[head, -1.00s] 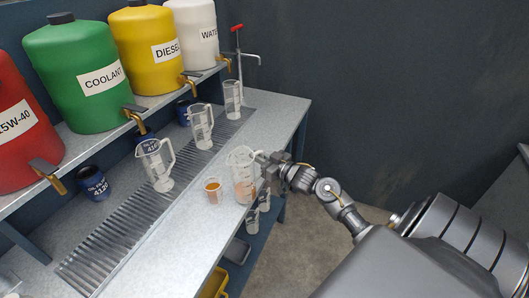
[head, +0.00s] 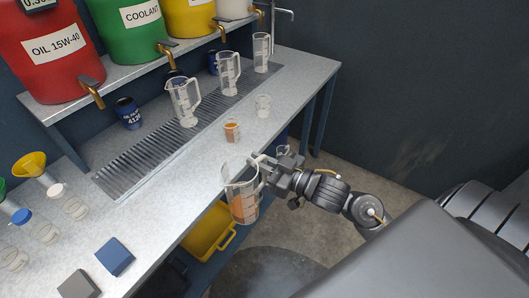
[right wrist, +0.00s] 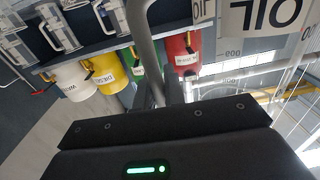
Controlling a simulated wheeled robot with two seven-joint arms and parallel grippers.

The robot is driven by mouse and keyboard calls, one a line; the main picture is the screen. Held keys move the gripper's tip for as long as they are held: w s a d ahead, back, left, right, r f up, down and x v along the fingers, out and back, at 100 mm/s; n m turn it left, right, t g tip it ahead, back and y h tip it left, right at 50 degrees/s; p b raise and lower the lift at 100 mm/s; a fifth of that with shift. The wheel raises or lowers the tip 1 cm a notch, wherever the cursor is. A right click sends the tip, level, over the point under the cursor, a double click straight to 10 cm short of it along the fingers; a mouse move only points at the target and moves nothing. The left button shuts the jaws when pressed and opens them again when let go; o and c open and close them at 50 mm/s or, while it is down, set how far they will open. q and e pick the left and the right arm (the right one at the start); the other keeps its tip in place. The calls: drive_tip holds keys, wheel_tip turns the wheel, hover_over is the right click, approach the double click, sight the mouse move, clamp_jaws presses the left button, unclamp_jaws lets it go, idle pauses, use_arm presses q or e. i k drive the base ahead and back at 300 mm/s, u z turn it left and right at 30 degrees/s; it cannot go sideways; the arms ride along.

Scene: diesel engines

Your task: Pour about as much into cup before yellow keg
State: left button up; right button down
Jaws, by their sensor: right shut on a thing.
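My right gripper (head: 268,168) is shut on the handle of a clear measuring jug (head: 241,180). The jug holds orange-brown liquid, looks about upright, and hangs by the bench's front edge. In the right wrist view, a grey curved handle (right wrist: 146,40) rises from the gripper. A small clear cup (head: 263,105), seemingly empty, stands on the bench roughly in line with the yellow keg (head: 190,16). A second small cup (head: 232,131) holds orange liquid, left of it and nearer. The yellow keg also shows in the right wrist view (right wrist: 105,75). My left gripper is not in view.
Clear jugs (head: 228,74) stand along the drain grate (head: 150,150). Red (head: 50,60), green (head: 128,30) and white kegs line the shelf. Capped bottles (head: 72,205), a yellow funnel (head: 30,165) and a blue block (head: 115,256) are at left. A yellow bin (head: 210,232) is below.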

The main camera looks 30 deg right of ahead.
sight(263, 101)
drive_tip(key=k, duration=1.35)
drive_tip(key=z, duration=0.35)
drive_tip(key=i, duration=0.35)
drive_tip(key=z, duration=0.85)
drive_tip(key=i, duration=0.8)
drive_tip(key=u, duration=0.65)
drive_tip(key=i, duration=0.7)
drive_tip(key=u, duration=0.85)
